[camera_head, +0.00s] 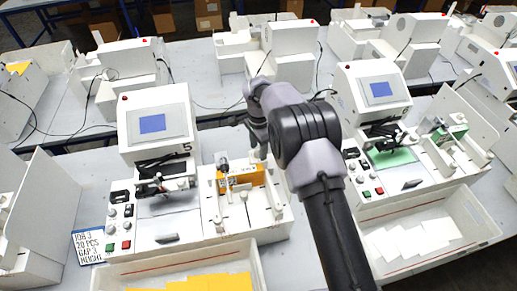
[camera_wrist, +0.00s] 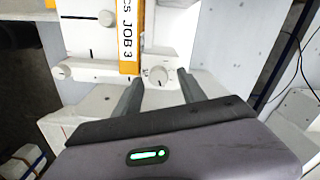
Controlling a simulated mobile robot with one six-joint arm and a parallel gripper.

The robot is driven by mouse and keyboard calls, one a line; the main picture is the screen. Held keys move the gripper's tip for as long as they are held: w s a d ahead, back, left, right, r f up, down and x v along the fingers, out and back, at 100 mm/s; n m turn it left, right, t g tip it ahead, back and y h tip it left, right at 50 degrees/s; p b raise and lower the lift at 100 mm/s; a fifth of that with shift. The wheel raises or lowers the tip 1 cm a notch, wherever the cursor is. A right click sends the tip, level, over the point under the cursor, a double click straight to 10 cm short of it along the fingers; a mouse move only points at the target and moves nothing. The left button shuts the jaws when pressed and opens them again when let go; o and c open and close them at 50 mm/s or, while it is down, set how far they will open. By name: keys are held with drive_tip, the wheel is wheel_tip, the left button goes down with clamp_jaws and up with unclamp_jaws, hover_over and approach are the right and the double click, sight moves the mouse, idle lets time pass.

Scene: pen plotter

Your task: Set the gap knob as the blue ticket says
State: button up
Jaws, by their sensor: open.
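The blue ticket (camera_head: 90,246) lies on the table left of the near plotter; it reads JOB 3, 20 PCS, GAP 3, HEIGHT, with the rest too small to read. My gripper (camera_head: 257,150) is over the back of that plotter's feeder, by the orange stack. In the wrist view my open gripper (camera_wrist: 159,77) has one fingertip on each side of a small white knob (camera_wrist: 158,76) with a dark pointer mark and a marked scale. Whether the fingers touch it I cannot tell. A second white knob (camera_wrist: 62,72) is farther left. No gap label is legible on either.
The orange stack (camera_head: 240,177) sits in the feeder, close to the fingers; its band (camera_wrist: 128,35) reads JOB 3. The plotter (camera_head: 155,120) has a blue screen. A tray (camera_head: 120,272) with yellow sheets is in front. A similar plotter (camera_head: 378,92) stands to the right.

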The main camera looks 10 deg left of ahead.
drive_tip(key=shift+f, duration=0.25)
drive_tip(key=shift+s, duration=0.2)
drive_tip(key=shift+w, duration=0.1)
drive_tip(key=shift+c, duration=1)
clamp_jaws()
drive_tip(key=shift+n, duration=0.3)
drive_tip(key=n+b, duration=0.1)
drive_tip(key=n, duration=0.2)
drive_tip(key=shift+b, duration=0.4)
drive_tip(key=n, duration=0.5)
drive_tip(key=shift+w+a+b, duration=0.1)
drive_tip(key=shift+b, duration=0.25)
drive_tip(key=shift+n, duration=0.3)
